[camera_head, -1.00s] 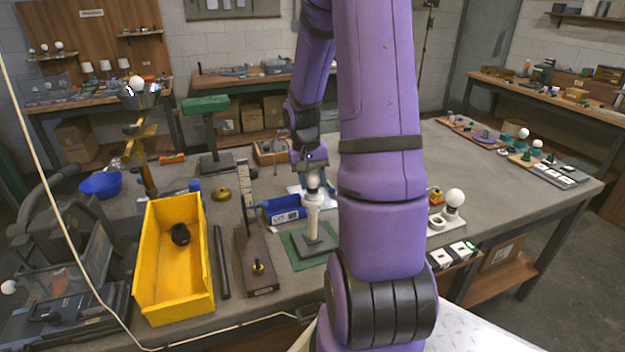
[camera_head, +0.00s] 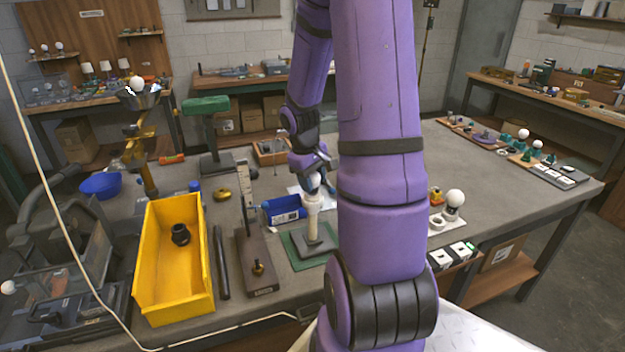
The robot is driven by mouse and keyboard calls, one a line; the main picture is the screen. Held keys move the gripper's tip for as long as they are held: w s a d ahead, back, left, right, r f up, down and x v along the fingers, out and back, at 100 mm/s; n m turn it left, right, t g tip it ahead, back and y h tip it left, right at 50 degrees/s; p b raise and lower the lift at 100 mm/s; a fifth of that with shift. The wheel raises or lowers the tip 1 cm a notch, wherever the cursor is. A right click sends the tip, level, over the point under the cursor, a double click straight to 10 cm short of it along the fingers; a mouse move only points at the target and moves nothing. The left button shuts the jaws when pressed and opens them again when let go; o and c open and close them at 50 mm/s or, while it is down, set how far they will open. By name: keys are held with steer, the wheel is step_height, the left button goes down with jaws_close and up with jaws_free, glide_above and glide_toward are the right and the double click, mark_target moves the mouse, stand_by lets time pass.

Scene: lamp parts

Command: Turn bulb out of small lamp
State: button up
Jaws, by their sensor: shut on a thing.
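The small lamp (camera_head: 313,222) stands upright on its dark square base (camera_head: 314,249), on a green mat (camera_head: 291,252) near the middle of the workbench. Its stem and socket are pale. My gripper (camera_head: 315,180) comes from behind and above and is shut on the bulb. The purple arm stands just right of the lamp and hides the bench there. I cannot tell from this view whether the bulb is still seated in the socket.
A blue bottle (camera_head: 283,209) lies just left of the lamp. A brown block with a post (camera_head: 256,265), a dark rod (camera_head: 221,262) and a yellow bin (camera_head: 160,290) stand farther left. A white globe bulb (camera_head: 454,199) stands on a holder right of my arm.

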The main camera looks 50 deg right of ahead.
steer(key=shift+n, duration=0.3)
steer(key=n+t, duration=0.1)
steer(key=n, duration=0.3)
steer(key=shift+n, duration=1.4)
steer(key=shift+n+t, duration=0.3)
steer(key=shift+n, duration=0.6)
steer(key=shift+o, duration=1.3)
steer(key=shift+n, duration=0.4)
steer(key=shift+c, duration=1.3)
steer(key=shift+r, duration=1)
